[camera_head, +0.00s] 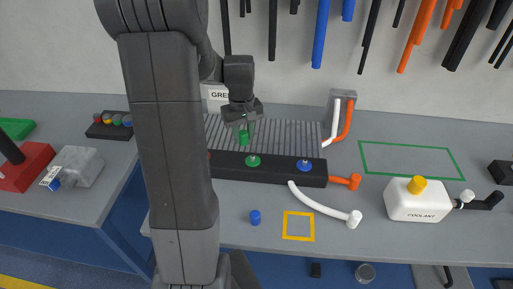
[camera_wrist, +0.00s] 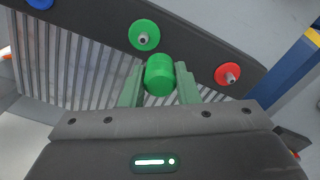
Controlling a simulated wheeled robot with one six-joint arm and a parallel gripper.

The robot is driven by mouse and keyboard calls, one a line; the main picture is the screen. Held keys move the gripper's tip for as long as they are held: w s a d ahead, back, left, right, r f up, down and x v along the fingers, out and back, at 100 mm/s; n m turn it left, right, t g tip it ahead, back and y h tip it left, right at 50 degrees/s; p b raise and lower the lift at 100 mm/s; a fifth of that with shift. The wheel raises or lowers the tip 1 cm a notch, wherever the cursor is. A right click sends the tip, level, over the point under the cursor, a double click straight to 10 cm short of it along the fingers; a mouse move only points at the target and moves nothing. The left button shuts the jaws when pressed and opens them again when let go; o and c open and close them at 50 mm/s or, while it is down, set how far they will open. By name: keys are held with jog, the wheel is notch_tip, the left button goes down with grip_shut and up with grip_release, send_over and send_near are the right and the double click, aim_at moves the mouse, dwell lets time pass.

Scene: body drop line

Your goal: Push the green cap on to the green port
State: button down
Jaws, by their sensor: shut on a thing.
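My gripper (camera_head: 243,123) is shut on the green cap (camera_head: 243,137) and holds it above the ribbed plate. In the wrist view the green cap (camera_wrist: 159,75) sits between the two fingers of my gripper (camera_wrist: 159,88). The green port (camera_head: 253,161) is a green disc with a grey stub, on the black bar (camera_head: 290,175). In the wrist view the green port (camera_wrist: 144,36) is just beyond the cap, slightly left, and its stub is bare. The cap is apart from the port.
A blue port (camera_head: 304,165) and a red port (camera_wrist: 227,74) flank the green one. A blue cap (camera_head: 255,217) lies on the bench near a yellow square (camera_head: 285,226). A white hose (camera_head: 322,207), an orange fitting (camera_head: 345,181) and a coolant jug (camera_head: 417,203) are right.

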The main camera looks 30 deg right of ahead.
aim_at(253, 156)
jog(key=s+d, duration=0.1)
jog(key=d, duration=0.1)
jog(key=shift+s+d, duration=0.3)
jog(key=shift+s, duration=0.1)
jog(key=shift+a+f+b, duration=0.1)
jog(key=shift+f+b, duration=0.35)
jog(key=shift+f, duration=0.2)
jog(key=shift+w+f, duration=0.15)
jog(key=shift+f, duration=0.1)
jog(key=shift+f+b, duration=1.3)
jog(key=shift+f, duration=0.25)
jog(key=shift+f, duration=0.2)
jog(key=shift+f+b, duration=0.6)
jog(key=shift+f, duration=0.05)
jog(key=shift+f+b, duration=0.35)
jog(key=shift+f, duration=0.15)
